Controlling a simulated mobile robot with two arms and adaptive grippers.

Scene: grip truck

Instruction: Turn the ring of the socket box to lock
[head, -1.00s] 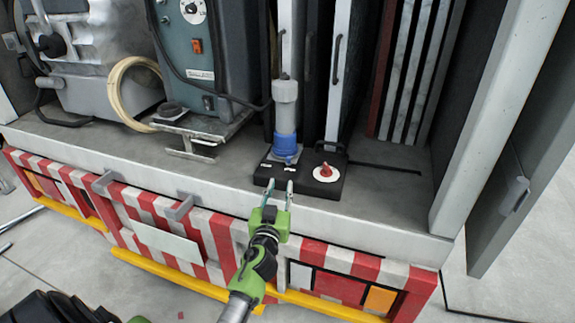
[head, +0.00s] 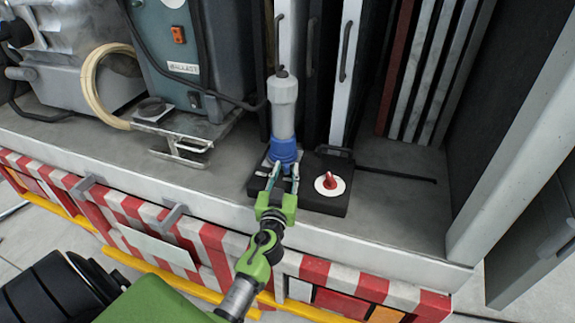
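The socket box (head: 318,202) is a low black box on the truck's grey deck. A grey plug (head: 283,105) stands upright in its left part, with a blue ring (head: 285,151) around its base. A red knob (head: 328,182) on a white disc sits on the right part of the box. My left gripper (head: 283,172) is at the front of the blue ring, its two fingers apart and pointing at the ring's lower part. Whether the fingers touch the ring cannot be told. My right gripper is not in view.
A grey-blue machine (head: 185,55) and a metal stand (head: 180,140) are to the left. Upright panels with handles (head: 345,70) rise close behind the box. A thin black cable (head: 400,173) runs right across open deck. The red-and-white striped edge (head: 200,240) is in front.

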